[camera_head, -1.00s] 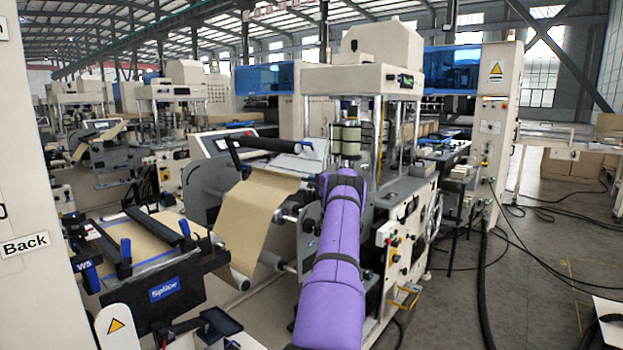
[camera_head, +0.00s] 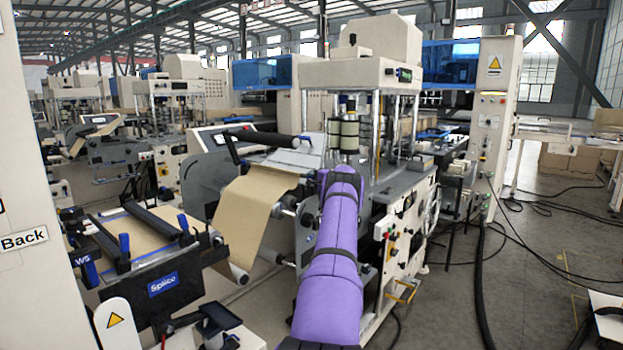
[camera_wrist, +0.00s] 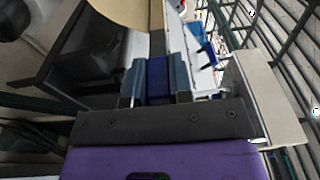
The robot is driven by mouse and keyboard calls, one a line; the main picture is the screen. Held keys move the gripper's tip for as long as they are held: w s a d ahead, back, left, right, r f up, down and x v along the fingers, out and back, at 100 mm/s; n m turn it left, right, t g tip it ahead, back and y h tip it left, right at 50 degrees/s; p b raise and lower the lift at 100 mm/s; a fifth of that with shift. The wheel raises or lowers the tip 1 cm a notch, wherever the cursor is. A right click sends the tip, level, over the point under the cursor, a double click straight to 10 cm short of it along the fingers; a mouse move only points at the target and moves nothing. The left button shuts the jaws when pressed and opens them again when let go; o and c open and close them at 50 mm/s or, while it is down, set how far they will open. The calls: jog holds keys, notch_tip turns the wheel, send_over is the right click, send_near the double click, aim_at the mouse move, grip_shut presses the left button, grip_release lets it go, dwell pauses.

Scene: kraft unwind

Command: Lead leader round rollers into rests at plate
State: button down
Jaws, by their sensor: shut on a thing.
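The brown paper leader (camera_head: 250,205) slopes down at the middle left in the head view, below a dark roller bar (camera_head: 262,140). A pale roller (camera_head: 238,274) shows at its lower end. A splice table (camera_head: 165,283) with a blue label, clamp bars and brown paper stands at the left. My gripper (camera_wrist: 158,82) in the wrist view is shut on a blue piece (camera_wrist: 157,70) between its two fingers. Brown paper (camera_wrist: 122,10) lies beyond it. In the head view my purple arm hides my gripper. I cannot tell the rests apart.
Right of the leader, the tall press machine (camera_head: 362,72) stands close to my arm, with a control panel and yellow handles (camera_head: 402,290). A white cabinet (camera_head: 35,200) blocks the left edge. The floor (camera_head: 540,240) at right is open, with black cables.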

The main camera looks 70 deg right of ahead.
jog(key=shift+f, duration=2.8)
dwell(0.4)
jog(key=c, duration=0.9)
grip_release()
jog(key=shift+c, duration=0.2)
jog(key=shift+f, duration=0.1)
jog(key=v, duration=1)
jog(key=shift+s+a, duration=0.2)
jog(key=shift+s, duration=0.15)
